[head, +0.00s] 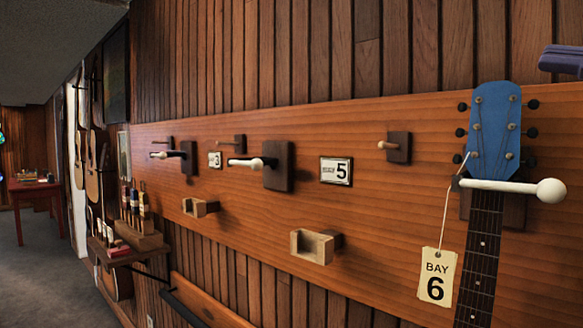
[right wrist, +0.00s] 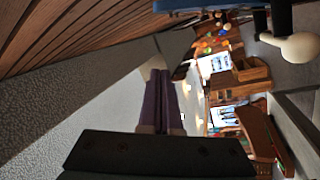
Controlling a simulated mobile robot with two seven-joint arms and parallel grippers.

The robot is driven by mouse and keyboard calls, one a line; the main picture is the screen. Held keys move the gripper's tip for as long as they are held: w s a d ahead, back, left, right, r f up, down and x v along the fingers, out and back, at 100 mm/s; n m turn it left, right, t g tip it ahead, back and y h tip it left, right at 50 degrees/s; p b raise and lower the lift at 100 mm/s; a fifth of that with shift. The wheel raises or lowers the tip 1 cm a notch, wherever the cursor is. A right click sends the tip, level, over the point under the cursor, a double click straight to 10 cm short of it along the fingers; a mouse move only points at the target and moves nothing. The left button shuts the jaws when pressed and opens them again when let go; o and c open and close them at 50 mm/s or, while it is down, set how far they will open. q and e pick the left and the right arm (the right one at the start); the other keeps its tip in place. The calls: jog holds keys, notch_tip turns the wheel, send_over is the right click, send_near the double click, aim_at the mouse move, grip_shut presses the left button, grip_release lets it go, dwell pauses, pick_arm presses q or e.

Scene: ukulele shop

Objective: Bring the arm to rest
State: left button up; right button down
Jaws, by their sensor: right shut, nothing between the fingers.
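My right gripper (head: 562,59) shows only in part at the upper right edge of the head view, its dark purple fingers above and right of a blue headstock (head: 495,125). The headstock belongs to an instrument hanging on a hook with a white ball-tipped prong (head: 515,188). A cream "BAY 6" tag (head: 437,277) hangs from it on a string. The gripper appears apart from the instrument. My left gripper is not in view.
A small shelf (head: 125,253) with bottles juts out at left. A red table (head: 35,186) stands far left. Grey floor (head: 35,270) is clear there.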

notch_tip(320, 180, down, 22)
jog(key=s+d+m+g+h, duration=0.2)
jog(key=m+h, duration=1.1)
jog(key=m, duration=0.1)
jog(key=s+a+f+m+g+y, duration=0.1)
jog(key=s+a+f+g, duration=0.55)
jog(key=s+f, duration=0.2)
jog(key=s+a+f+m+g, duration=0.2)
jog(key=s+a+f+g, duration=0.4)
jog(key=s, duration=0.4)
jog(key=w+r+p+v, duration=0.1)
jog(key=w+p+v, duration=0.2)
jog(key=p+v, duration=1.3)
jog(key=w+r+p+v, duration=0.1)
jog(key=w+p+v, duration=0.3)
jog(key=p+v, duration=1.2)
jog(key=shift+y+p, duration=0.4)
jog(key=shift+p, duration=0.75)
jog(key=shift+a+t, duration=0.1)
jog(key=shift+t, duration=0.15)
